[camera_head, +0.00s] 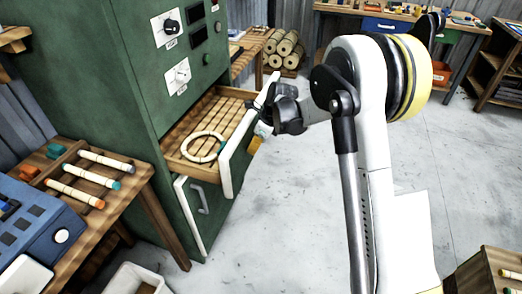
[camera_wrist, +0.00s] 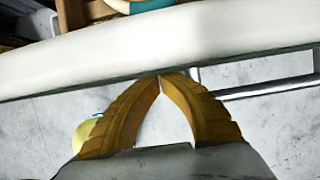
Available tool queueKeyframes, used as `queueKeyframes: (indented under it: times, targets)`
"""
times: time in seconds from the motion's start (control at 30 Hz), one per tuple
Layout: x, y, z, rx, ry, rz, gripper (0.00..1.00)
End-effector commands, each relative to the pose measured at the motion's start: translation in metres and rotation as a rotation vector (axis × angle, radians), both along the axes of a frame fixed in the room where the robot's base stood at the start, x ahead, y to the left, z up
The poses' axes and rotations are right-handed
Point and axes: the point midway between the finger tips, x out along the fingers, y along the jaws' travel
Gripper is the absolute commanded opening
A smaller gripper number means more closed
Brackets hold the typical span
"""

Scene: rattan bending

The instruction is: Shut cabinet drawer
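The green cabinet (camera_head: 105,75) has its wooden slatted drawer (camera_head: 180,135) pulled out, with a pale front panel (camera_head: 238,150). A rattan ring with teal bands (camera_head: 187,142) lies inside it. My gripper (camera_head: 256,145) is at the outer face of that front panel, partly hidden by my wrist. In the wrist view its yellow fingers (camera_wrist: 160,78) curve together with tips meeting, nothing between them. The tips are at the lower edge of the white drawer front (camera_wrist: 120,55); I cannot tell whether they touch it. A grey bar (camera_wrist: 265,90) shows to their right.
A lower drawer (camera_head: 190,215) with a grey handle is closed below. A side table (camera_head: 125,195) with rattan sticks and a blue machine (camera_head: 45,225) stand at left. A workbench (camera_head: 375,15) and rolled bundles (camera_head: 285,45) are at the back.

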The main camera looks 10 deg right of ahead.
Motion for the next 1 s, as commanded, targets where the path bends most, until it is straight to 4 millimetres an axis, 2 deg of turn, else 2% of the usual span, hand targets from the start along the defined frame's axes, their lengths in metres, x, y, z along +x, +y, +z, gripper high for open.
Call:
queueKeyframes:
  times: [0.4, 0.6, 0.8, 1.0]
  targets:
    - [0.056, 0.098, 0.001, 0.000, -0.001, 0.005, 0.00]
    - [0.079, 0.138, 0.001, 0.001, -0.001, 0.003, 0.00]
    - [0.096, 0.166, 0.001, -0.001, -0.001, 0.001, 0.00]
    - [0.104, 0.180, 0.001, 0.000, -0.001, 0.000, 0.00]
